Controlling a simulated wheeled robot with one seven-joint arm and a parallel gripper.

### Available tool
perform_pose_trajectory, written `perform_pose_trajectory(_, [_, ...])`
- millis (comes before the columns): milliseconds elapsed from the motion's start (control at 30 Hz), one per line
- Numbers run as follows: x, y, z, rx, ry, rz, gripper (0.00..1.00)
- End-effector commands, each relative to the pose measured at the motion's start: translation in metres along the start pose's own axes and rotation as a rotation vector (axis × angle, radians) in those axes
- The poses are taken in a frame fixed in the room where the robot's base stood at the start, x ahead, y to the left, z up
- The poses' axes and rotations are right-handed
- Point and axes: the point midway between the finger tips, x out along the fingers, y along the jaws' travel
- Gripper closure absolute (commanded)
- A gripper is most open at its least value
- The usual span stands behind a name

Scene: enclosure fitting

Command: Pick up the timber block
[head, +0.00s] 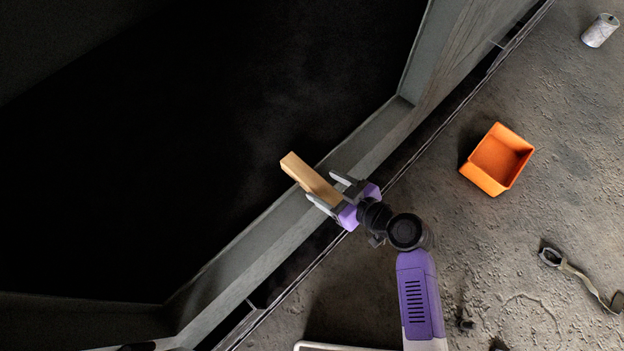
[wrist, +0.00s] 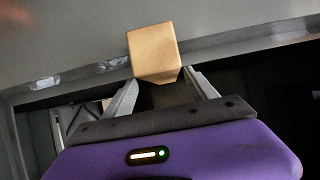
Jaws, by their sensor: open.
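The timber block (head: 309,178) is a light tan, long square-ended piece. In the head view it lies across the grey ledge, its far end sticking out over the dark opening. My gripper (head: 323,187) is open, with its two grey fingers on either side of the block's near part. In the wrist view the block's square end (wrist: 153,50) shows just beyond and between the fingertips of my gripper (wrist: 160,82). I cannot tell whether either finger touches the block. The fingers and palm hide part of the block's near end.
A grey metal frame (head: 252,237) borders the large dark opening on the left. An orange open box (head: 497,158) sits on the rough floor at right. A can (head: 600,30) lies at the top right, and a strap-like tool (head: 580,277) at lower right.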

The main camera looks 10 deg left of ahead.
Motion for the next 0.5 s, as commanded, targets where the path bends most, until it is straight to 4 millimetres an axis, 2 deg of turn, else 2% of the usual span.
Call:
perform_pose_trajectory(300, [0.041,-0.005,-0.004,0.0,-0.001,0.0,0.34])
perform_pose_trajectory(500, [0.051,-0.005,-0.003,0.0,-0.002,0.001,0.34])
